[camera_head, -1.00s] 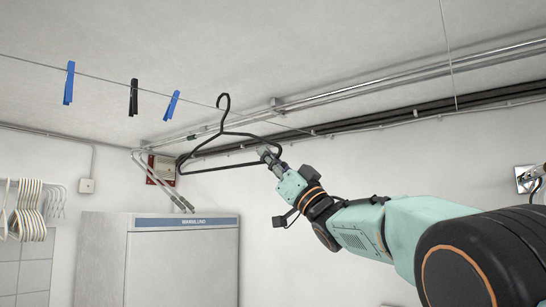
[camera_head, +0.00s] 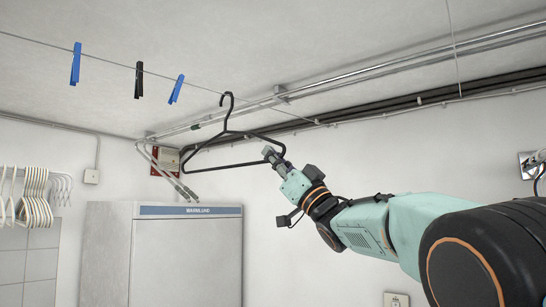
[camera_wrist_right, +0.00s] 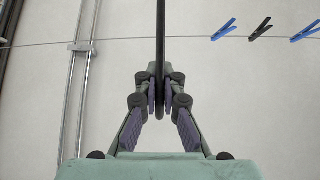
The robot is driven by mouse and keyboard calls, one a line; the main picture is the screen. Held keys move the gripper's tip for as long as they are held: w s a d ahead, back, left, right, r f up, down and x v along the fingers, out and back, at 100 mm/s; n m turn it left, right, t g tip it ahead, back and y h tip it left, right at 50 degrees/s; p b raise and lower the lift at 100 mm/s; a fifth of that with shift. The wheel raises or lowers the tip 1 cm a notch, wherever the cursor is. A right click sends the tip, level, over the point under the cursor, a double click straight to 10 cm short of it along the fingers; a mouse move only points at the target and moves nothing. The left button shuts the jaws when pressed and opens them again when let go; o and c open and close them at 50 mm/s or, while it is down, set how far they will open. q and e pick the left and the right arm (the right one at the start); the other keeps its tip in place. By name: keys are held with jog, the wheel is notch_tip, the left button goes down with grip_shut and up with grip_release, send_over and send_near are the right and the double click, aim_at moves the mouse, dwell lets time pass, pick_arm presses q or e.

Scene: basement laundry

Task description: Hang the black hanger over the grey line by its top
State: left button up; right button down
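The black hanger (camera_head: 228,134) is up near the ceiling in the head view, its hook at the top. My right gripper (camera_head: 273,155) is shut on the hanger's right corner; in the right wrist view the fingers (camera_wrist_right: 160,92) close on its black bar (camera_wrist_right: 160,40). The thin grey line (camera_head: 205,87) runs across the head view, and the hook's top overlaps it. Whether the hook rests on the line or is only in front of it I cannot tell. The line also shows behind the bar in the wrist view (camera_wrist_right: 120,40). My left gripper is not in view.
Blue and black clothespins (camera_head: 139,80) hang on the line left of the hook. Metal pipes (camera_head: 350,80) run along the ceiling behind.

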jog(key=c, duration=1.4)
grip_release()
jog(key=shift+s, duration=0.1)
jog(key=shift+f, duration=0.1)
